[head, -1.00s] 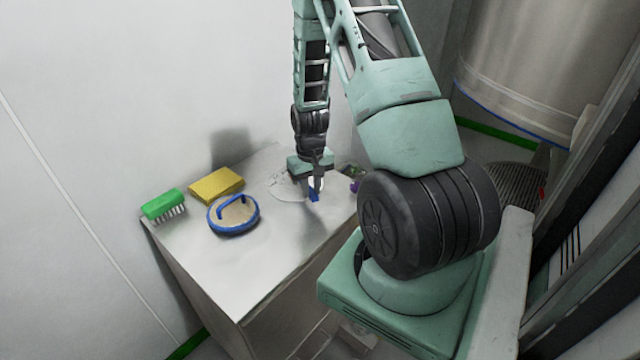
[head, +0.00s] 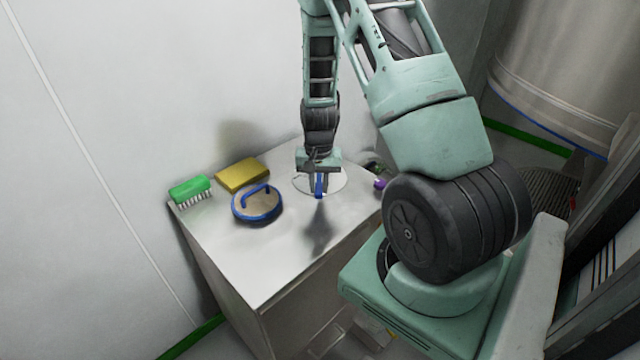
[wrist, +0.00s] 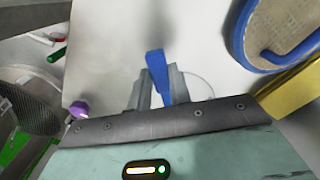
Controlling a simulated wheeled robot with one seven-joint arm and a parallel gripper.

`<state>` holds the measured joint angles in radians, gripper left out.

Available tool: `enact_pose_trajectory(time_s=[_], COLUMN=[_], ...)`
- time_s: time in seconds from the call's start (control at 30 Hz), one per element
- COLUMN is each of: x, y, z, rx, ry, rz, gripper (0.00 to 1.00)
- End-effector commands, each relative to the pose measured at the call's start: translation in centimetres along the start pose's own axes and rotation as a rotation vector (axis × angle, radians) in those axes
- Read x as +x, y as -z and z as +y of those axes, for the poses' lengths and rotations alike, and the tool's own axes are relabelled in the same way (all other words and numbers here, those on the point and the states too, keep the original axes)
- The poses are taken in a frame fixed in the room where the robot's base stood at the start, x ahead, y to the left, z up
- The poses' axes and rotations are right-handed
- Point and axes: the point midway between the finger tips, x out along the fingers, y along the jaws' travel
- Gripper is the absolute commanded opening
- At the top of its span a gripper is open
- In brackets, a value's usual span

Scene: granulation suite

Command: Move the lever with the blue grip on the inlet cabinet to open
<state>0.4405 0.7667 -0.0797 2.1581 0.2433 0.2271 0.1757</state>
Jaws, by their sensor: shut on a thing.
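The lever's blue grip (head: 319,185) stands over the cabinet top, above a pale round plate (head: 336,181). My gripper (head: 319,180) is shut on the blue grip, pointing down from above. In the wrist view the blue grip (wrist: 157,75) sits between my grey fingers and reaches beyond them. The lever's lower part is hidden behind my gripper, and I cannot read any open or closed mark.
A round blue-rimmed lid with a handle (head: 256,205), a yellow sponge (head: 240,174) and a green brush (head: 190,190) lie on the cabinet's left part. A purple-ended thing (head: 380,184) is at its right edge. The front of the top is clear.

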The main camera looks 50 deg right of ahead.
Motion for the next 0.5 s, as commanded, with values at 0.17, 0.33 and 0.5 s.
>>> enact_pose_trajectory(time_s=[0.17, 0.33, 0.5], x=[-0.13, -0.11, -0.07], y=[0.15, 0.13, 0.08], z=[-0.25, -0.25, -0.17], rx=[0.004, 0.002, 0.001], ry=[0.005, 0.004, 0.003], rz=[0.005, 0.005, 0.003], gripper=[0.0, 0.42, 0.42])
